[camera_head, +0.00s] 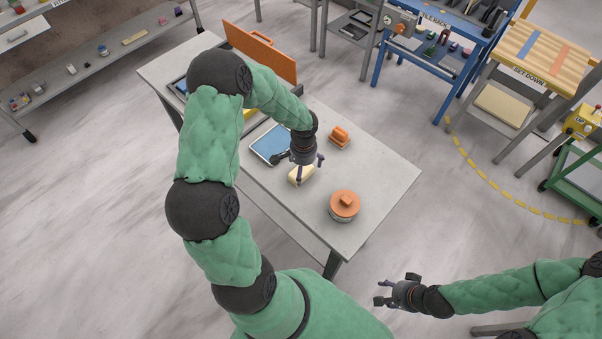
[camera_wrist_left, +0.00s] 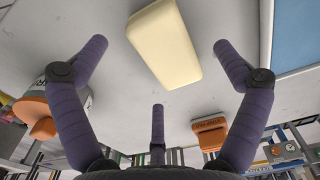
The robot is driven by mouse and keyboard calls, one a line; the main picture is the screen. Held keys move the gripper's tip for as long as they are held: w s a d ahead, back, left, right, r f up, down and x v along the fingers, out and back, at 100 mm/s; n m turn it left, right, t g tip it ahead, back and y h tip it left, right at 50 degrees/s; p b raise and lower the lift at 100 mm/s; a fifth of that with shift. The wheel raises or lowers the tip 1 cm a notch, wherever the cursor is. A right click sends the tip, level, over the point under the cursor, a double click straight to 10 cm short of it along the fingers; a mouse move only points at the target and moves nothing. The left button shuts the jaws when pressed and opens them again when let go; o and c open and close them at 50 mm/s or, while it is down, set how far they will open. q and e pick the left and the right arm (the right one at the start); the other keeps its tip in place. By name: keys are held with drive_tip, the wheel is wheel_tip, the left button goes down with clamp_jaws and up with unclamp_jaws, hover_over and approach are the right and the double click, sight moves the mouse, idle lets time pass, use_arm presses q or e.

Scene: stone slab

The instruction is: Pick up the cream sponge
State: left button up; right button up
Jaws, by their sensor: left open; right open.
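The cream sponge (camera_head: 301,174) lies on the grey stone slab table (camera_head: 385,178), partly hidden under my left gripper in the head view. In the left wrist view the sponge (camera_wrist_left: 164,42) is a pale block lying beyond the fingertips, roughly between them. My left gripper (camera_head: 306,166) is open, its fingers spread above the sponge and holding nothing. Its purple fingers also show in the left wrist view (camera_wrist_left: 160,60). My right gripper (camera_head: 386,290) is open and empty, off the table's near right side.
A round container with an orange lid (camera_head: 344,205) stands right of the sponge. An orange-handled object (camera_head: 339,137) sits behind it. A blue tablet-like panel (camera_head: 270,146) lies to the left. An orange upright panel (camera_head: 262,52) stands at the far end. The table's right corner is clear.

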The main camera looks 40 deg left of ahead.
use_arm(q)
wheel_tip(320, 180, down, 3)
drive_tip(key=shift+r, duration=0.1)
drive_tip(key=shift+r, duration=0.1)
drive_tip(key=c, duration=1)
drive_tip(key=shift+c, duration=0.2)
drive_tip(key=shift+r, duration=0.1)
